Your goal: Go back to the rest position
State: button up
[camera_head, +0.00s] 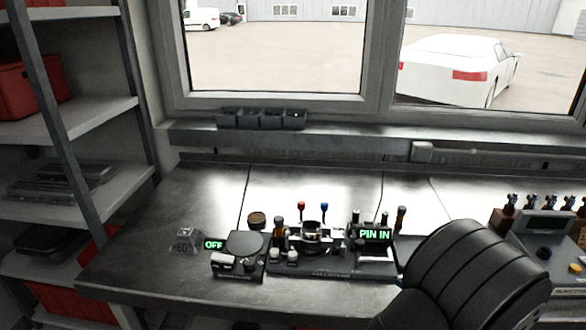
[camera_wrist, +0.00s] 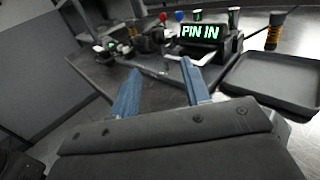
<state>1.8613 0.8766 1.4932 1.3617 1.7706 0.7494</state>
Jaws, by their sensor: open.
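My gripper (camera_wrist: 160,88) shows in the wrist view with its two blue fingers spread apart and nothing between them. Past the fingertips is the dark workbench, with a fixture and its lit display. In the head view my dark padded arm covers the bench's front right, and the gripper itself is hidden there. The fixture (camera_head: 312,240) stands on the bench (camera_head: 150,240) with a ring-shaped metal part, red and blue knobs, and a green "PIN IN" display (camera_head: 376,234). That display also shows in the wrist view (camera_wrist: 199,32).
A round-plate device (camera_head: 245,243) with an "OFF" display (camera_head: 214,245) stands left of the fixture. A dark tray (camera_wrist: 270,82) lies right of the fingers in the wrist view. Another device (camera_head: 545,225) stands at the right. Small bins (camera_head: 262,118) sit on the sill.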

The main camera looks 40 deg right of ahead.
aim_at(361, 245)
jog(key=w, duration=1.5)
jog(key=shift+w, duration=0.25)
jog(key=shift+a, duration=0.1)
jog(key=shift+o, duration=0.3)
